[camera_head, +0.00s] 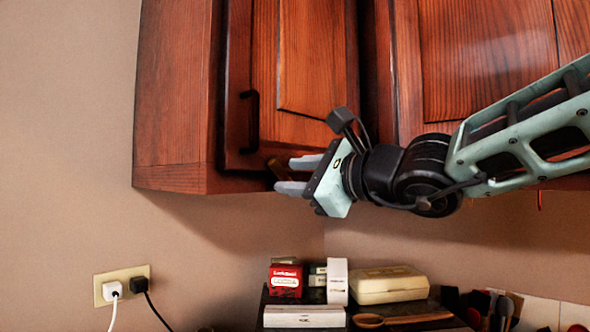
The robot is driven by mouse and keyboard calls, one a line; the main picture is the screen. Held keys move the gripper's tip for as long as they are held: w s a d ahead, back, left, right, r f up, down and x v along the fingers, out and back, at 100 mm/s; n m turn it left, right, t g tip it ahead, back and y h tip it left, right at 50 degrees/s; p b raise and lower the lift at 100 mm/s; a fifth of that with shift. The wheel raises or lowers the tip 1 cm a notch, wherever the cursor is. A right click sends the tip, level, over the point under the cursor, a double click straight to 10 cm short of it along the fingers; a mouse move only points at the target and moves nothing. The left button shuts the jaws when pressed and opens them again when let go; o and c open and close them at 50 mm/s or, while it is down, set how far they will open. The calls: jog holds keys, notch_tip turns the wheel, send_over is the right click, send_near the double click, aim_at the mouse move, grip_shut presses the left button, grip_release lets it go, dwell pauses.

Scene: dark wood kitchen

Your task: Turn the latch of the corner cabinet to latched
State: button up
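The corner cabinet (187,75) is reddish-brown wood, high on the wall, and its door (305,45) looks closed. A small brass-brown piece, apparently the latch (275,168), sits at the door's lower edge. My gripper (286,175) points left at it from the right, with its two pale fingers apart, one above the other. The fingertips are right beside the latch and partly cover it. I cannot tell whether they touch it. The latch's turned position is too small and hidden to read.
A dark door handle (251,121) stands out above and left of my gripper. Another cabinet door (487,60) is behind my arm. Below are boxes, including a red one (286,280) and a cream case (388,284). A wall outlet (121,285) has two plugs. The wall at left is clear.

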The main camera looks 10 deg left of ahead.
jog(key=shift+w+a, duration=0.1)
jog(key=shift+a, duration=0.1)
grip_shut()
jog(key=shift+m+b, duration=0.3)
jog(key=m, duration=0.1)
jog(key=m+b, duration=0.1)
jog(key=m, duration=0.1)
jog(key=shift+w+d+r+m+b, duration=0.1)
jog(key=shift+w+d+m+b, duration=0.05)
jog(key=shift+w+m+b, duration=0.15)
jog(key=m, duration=0.5)
jog(key=shift+w+d+r+b, duration=0.2)
jog(key=shift+w+b, duration=0.1)
jog(key=shift+b, duration=0.1)
jog(key=shift+m, duration=0.4)
